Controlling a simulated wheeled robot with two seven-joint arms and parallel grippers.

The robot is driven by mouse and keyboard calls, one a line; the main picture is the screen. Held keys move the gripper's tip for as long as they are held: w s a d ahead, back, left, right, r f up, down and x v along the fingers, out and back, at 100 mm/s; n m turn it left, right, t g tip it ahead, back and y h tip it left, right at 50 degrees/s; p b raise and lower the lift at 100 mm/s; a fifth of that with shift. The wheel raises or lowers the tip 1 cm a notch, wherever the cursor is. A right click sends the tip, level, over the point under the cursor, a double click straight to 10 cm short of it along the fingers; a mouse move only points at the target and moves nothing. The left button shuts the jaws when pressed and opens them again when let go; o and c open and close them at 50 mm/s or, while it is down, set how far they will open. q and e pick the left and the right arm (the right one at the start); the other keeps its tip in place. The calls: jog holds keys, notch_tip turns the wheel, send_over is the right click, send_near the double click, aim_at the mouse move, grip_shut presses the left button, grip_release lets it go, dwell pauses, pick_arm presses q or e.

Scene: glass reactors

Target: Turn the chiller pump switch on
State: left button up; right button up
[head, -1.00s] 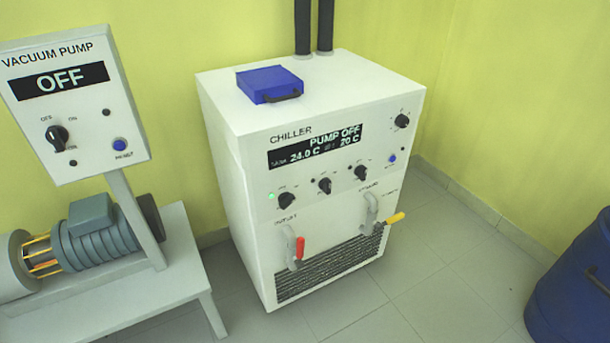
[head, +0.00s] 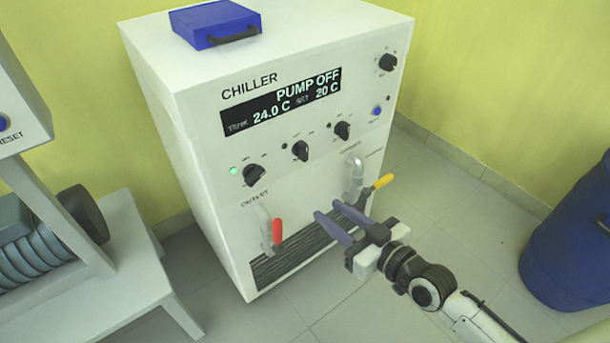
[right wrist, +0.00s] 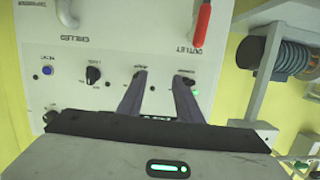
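The white chiller (head: 190,120) shows "PUMP OFF", 24.0 C and 20 C on its black display (head: 281,101). Below it sit three black knobs: left (head: 254,175), middle (head: 301,151) and right (head: 342,130). Their small labels are too blurred to tell which is the pump switch. A green light (head: 234,171) glows by the left knob. My right gripper (head: 328,210) is open and empty, in front of the chiller's lower part. My left gripper is out of view.
A red-handled outlet valve (head: 277,231) and a yellow-handled valve (head: 383,181) stick out of the chiller front near my right gripper. A blue box (head: 215,22) lies on top. A bench (head: 120,260) stands at left, a blue drum (head: 570,240) at right.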

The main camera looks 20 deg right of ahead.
aim_at(307, 150)
jog(key=w+r+b, duration=0.1)
jog(key=w, duration=0.3)
jog(key=w+r+t+b, duration=0.1)
jog(key=w+r, duration=0.1)
jog(key=w, duration=0.3)
jog(key=w+r+t+b, duration=0.1)
jog(key=w+b, duration=0.1)
jog(key=w, duration=0.3)
jog(key=shift+r+y, duration=0.15)
jog(key=shift+y, duration=0.15)
jog(key=shift+w+a, duration=0.15)
jog(key=shift+w, duration=0.5)
grip_shut()
